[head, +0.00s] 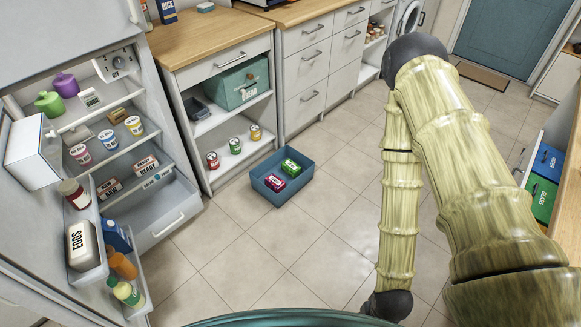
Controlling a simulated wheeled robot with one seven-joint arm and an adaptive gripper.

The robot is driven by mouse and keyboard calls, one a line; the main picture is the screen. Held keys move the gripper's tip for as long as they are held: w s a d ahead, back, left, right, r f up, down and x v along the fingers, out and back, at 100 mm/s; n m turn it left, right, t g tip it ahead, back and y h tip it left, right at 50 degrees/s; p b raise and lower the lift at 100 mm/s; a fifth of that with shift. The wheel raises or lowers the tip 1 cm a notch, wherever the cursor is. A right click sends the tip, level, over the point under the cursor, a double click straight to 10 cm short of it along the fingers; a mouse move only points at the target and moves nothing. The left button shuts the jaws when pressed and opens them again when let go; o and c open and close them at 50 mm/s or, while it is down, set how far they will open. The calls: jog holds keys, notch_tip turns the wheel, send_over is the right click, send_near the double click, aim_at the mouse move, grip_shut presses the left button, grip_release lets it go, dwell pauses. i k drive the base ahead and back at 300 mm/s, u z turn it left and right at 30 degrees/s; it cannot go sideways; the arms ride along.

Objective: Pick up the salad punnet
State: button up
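I cannot make out for certain a salad punnet in the head view. Several packs stand in the open fridge (150,220) at the left, with labels too small to read surely. My arm fills the right of the view. My gripper is not in view.
The blue crate (283,196) stands on the tiled floor by the counter. The fridge's open door shelves hold an egg box (82,246) and bottles. Open shelves hold cans and a teal bread bin (241,82). Green and blue bins (541,198) stand right. The middle floor is clear.

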aim_at(292, 169)
jog(key=u, duration=0.1)
jog(key=i, duration=1.25)
jog(key=u, duration=0.5)
jog(key=i, duration=0.6)
jog(key=u, duration=0.15)
